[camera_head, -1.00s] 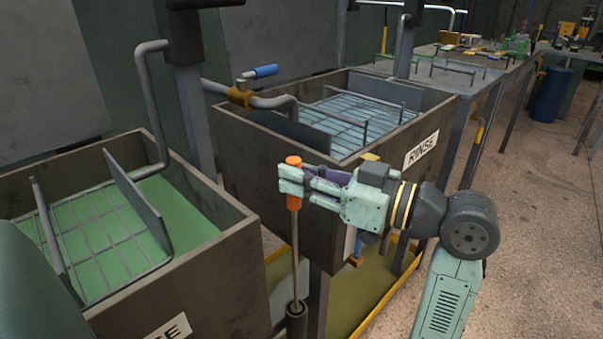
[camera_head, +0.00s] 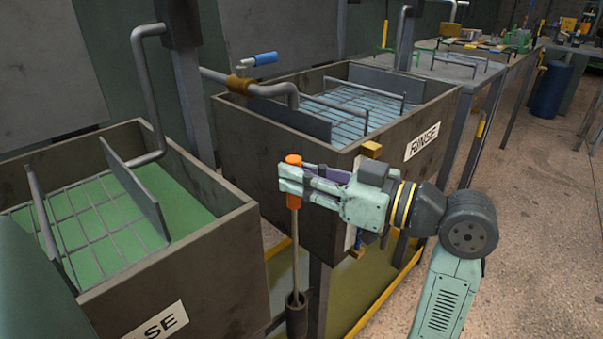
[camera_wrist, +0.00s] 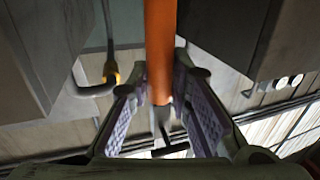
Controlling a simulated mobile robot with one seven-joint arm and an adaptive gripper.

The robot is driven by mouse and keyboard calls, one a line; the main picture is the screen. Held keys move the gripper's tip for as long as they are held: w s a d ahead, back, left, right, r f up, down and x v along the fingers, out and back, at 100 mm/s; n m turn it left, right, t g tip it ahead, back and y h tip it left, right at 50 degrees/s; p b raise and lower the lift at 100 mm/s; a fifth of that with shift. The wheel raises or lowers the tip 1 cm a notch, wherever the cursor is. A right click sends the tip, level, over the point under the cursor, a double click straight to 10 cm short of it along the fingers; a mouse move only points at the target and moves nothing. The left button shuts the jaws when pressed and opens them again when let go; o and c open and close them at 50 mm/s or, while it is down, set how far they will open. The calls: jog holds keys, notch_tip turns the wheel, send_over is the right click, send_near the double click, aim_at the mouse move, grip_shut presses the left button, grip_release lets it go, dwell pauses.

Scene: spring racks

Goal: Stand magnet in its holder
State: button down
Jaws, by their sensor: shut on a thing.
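The magnet has an orange handle (camera_head: 294,161) and a long thin metal rod (camera_head: 295,250). My gripper (camera_head: 296,186) is shut on the orange handle, which also fills the upper middle of the wrist view (camera_wrist: 160,50). The magnet hangs upright. The holder is a dark tube (camera_head: 297,313) low between the two tanks, and the rod's lower end is at its mouth. Whether the tip is inside the tube or in front of it is hard to tell.
The RINSE tank (camera_head: 337,186) stands behind my gripper, and another tank (camera_head: 222,262) stands at left. A yellow-edged floor tray (camera_head: 361,301) lies below. Open floor (camera_head: 530,240) is at right.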

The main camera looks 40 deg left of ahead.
jog(key=shift+f+b, duration=2)
jog(key=shift+f, duration=0.45)
jog(key=c, duration=1.4)
grip_release()
jog(key=v, duration=1.2)
jog(key=shift+r, duration=0.1)
